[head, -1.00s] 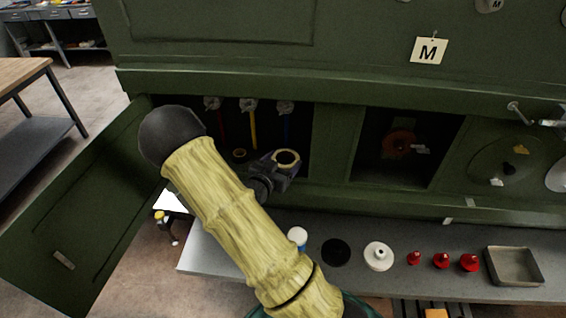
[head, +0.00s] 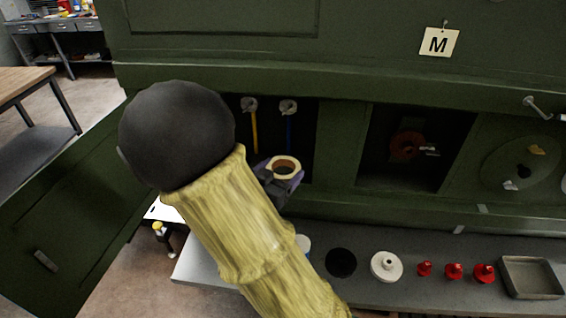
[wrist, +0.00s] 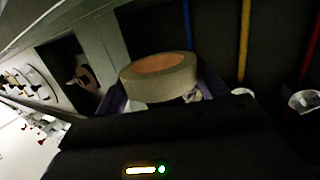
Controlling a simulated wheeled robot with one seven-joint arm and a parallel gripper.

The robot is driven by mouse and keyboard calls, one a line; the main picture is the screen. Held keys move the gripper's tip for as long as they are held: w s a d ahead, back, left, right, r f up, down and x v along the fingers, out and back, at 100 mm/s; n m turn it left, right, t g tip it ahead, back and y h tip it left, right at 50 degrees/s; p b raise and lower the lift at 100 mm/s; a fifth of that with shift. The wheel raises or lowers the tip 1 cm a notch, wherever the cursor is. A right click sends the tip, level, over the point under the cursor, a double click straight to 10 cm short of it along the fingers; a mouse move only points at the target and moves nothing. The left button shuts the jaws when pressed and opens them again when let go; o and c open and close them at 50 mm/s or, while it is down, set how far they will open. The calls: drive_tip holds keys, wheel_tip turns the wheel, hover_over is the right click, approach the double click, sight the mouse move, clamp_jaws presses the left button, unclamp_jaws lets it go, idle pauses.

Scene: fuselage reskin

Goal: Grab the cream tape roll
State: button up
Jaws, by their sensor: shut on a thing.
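The cream tape roll (head: 285,168) is held in my gripper (head: 280,184), in front of the open left bay of the green fuselage. In the wrist view the cream tape roll (wrist: 160,76) sits between the purple-grey fingers, its brownish-orange inside facing up. My gripper is shut on it. My arm, in a yellow sleeve with a dark elbow, hides part of the bay and part of the gripper in the head view.
A grey shelf (head: 215,262) below holds a black disc (head: 341,262), a white flanged part (head: 386,266), several red parts and a metal tray (head: 531,278). The green door (head: 60,235) hangs open at left. Yellow (head: 254,132) and blue (head: 288,133) lines hang in the bay.

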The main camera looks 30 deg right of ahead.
drive_tip(key=shift+s+a+f+b, duration=0.35)
drive_tip(key=shift+s+a+b, duration=0.1)
drive_tip(key=shift+s+b, duration=0.15)
drive_tip(key=s+a+b, duration=0.4)
drive_tip(key=s+b, duration=0.3)
drive_tip(key=b, duration=0.2)
drive_tip(key=shift+s+a+r+b, duration=0.15)
drive_tip(key=shift+a+r+b, duration=0.15)
drive_tip(key=shift+a+b, duration=0.1)
